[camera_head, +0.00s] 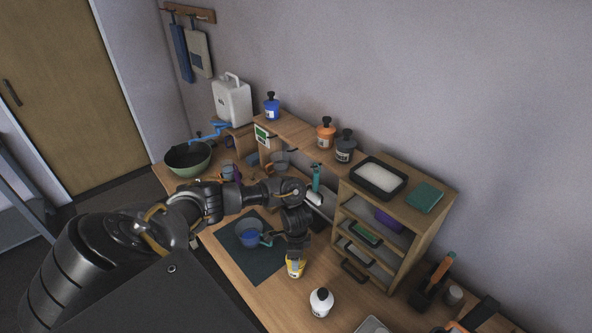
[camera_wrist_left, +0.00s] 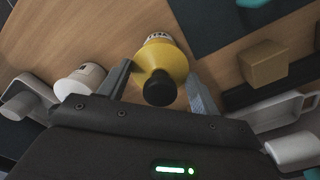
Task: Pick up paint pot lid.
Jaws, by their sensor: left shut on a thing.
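The yellow paint pot (camera_head: 295,268) stands on the wooden worktop to the right of the dark mat. In the left wrist view its yellow cone-shaped lid (camera_wrist_left: 165,58) with a black knob sits over a pale labelled body (camera_wrist_left: 158,37). My left gripper (camera_head: 293,254) reaches down over the pot from above. In the head view the gripper hides the lid. My right gripper is not in view.
A white bottle (camera_head: 321,303) stands just right of the pot. A blue-filled bowl (camera_head: 249,237) sits on the dark mat (camera_head: 262,268). A wooden drawer shelf (camera_head: 408,253) rises behind. Other lidded pots (camera_head: 345,151) stand on the upper shelf.

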